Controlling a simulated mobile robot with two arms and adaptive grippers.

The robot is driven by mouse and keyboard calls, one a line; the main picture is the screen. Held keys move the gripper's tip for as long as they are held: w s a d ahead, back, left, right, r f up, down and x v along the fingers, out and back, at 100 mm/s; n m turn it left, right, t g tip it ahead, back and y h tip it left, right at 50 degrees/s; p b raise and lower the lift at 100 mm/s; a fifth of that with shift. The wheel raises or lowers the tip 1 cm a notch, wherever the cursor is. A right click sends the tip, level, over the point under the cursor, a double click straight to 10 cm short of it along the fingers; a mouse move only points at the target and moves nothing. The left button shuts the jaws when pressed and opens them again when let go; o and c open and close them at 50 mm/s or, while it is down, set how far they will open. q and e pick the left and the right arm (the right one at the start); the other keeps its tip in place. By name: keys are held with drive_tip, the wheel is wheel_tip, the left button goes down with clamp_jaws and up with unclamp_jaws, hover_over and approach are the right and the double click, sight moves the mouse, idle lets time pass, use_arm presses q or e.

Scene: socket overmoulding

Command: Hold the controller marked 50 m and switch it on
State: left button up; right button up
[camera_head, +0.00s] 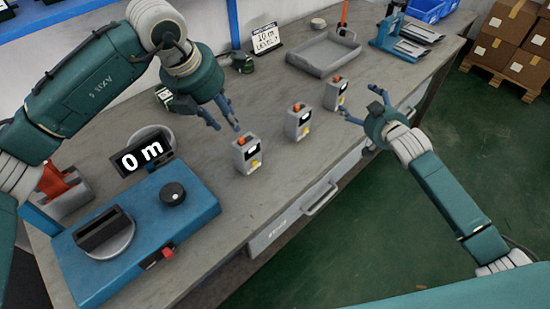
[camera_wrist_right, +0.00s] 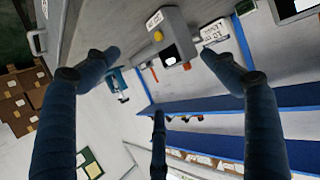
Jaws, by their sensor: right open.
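Three grey controllers with orange tops and yellow buttons stand upright on the bench: a near one (camera_head: 247,155), a middle one (camera_head: 298,123) and a far one (camera_head: 335,94). Their markings are too small to read. My right gripper (camera_head: 355,120) is open and empty, just right of the middle and far controllers, touching neither. In the right wrist view one controller (camera_wrist_right: 172,38) shows beyond the open fingers (camera_wrist_right: 160,62); I cannot tell which one. My left gripper (camera_head: 227,118) is above the bench, behind the near controller, with its fingers apart and empty.
A blue unit (camera_head: 140,240) with a black knob (camera_head: 172,194) sits at the near left, beside a display (camera_head: 142,152) reading "0 m". A card (camera_head: 267,38) reading "10 m", a grey tray (camera_head: 323,54) and a blue stand (camera_head: 388,33) are at the back.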

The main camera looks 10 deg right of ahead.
drive_tip(key=s+a+n+y, duration=0.2)
drive_tip(key=s+a, duration=0.1)
drive_tip(key=a, duration=0.5)
drive_tip(key=s+a+n+y, duration=0.2)
drive_tip(key=a, duration=0.5)
drive_tip(key=n+g+y, duration=0.3)
drive_tip(key=y, duration=0.1)
approach(257, 152)
drive_tip(key=w+a, duration=0.2)
drive_tip(key=x, duration=1)
drive_tip(key=shift+d+f, duration=0.1)
drive_tip(key=shift+f, duration=0.3)
drive_tip(key=c, duration=1)
use_arm(q)
drive_tip(key=c, duration=0.4)
use_arm(e)
drive_tip(key=shift+c, duration=0.2)
use_arm(q)
drive_tip(key=shift+m+h, duration=0.4)
drive_tip(key=s+a, duration=0.1)
drive_tip(key=a, duration=0.1)
drive_tip(key=s+a, duration=0.3)
drive_tip(key=a, duration=0.1)
drive_tip(key=shift+s+a+r, duration=0.15)
drive_tip(key=shift+s, duration=0.1)
clamp_jaws()
drive_tip(key=shift+w, duration=0.1)
use_arm(e)
drive_tip(key=shift+d, duration=0.1)
